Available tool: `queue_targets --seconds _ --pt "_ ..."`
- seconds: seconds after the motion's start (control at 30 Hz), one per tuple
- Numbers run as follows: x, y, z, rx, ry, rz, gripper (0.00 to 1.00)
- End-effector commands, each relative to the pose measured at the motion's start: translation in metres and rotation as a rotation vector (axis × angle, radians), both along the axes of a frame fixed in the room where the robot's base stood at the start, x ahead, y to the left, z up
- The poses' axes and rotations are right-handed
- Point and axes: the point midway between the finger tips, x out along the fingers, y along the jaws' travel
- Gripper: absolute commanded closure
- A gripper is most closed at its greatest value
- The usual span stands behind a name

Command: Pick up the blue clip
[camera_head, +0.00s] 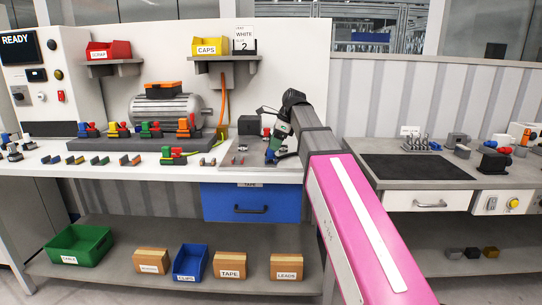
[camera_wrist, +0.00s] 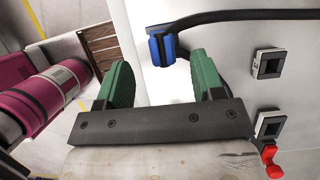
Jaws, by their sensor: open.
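A blue clip-like part (camera_wrist: 162,46) shows in the wrist view, upper middle, at the left end of a black strip. It lies ahead of the gap between my fingertips, apart from both. In the head view a blue part (camera_head: 271,155) shows just below my gripper (camera_head: 278,141), over the grey plate on the white bench. My gripper's green fingers also show in the wrist view (camera_wrist: 162,66), spread apart with nothing between them. My arm partly hides the right side of the plate in the head view.
Several small clips (camera_head: 100,160) lie along the bench front at left. Colored parts stand on a dark rail (camera_head: 140,145) before a grey motor (camera_head: 167,108). A dark block (camera_head: 249,125) stands behind my gripper. Black square fittings (camera_wrist: 268,63) and a red part (camera_wrist: 271,160) are at right.

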Motion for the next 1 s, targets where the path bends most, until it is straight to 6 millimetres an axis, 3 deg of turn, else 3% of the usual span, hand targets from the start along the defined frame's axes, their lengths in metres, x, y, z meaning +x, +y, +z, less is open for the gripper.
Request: queue_targets --seconds 0.3,0.57,0.7,0.77,1.0 --pt "0.003 0.015 -0.037 -0.001 0.001 0.002 0.38" --pt "0.004 0.016 -0.04 0.0 0.0 0.001 0.38" --pt "0.004 0.016 -0.04 0.0 0.0 0.001 0.84" --pt "0.004 0.016 -0.04 -0.001 0.0 0.001 1.0" --pt "0.004 0.016 -0.039 0.0 0.001 0.001 1.0"
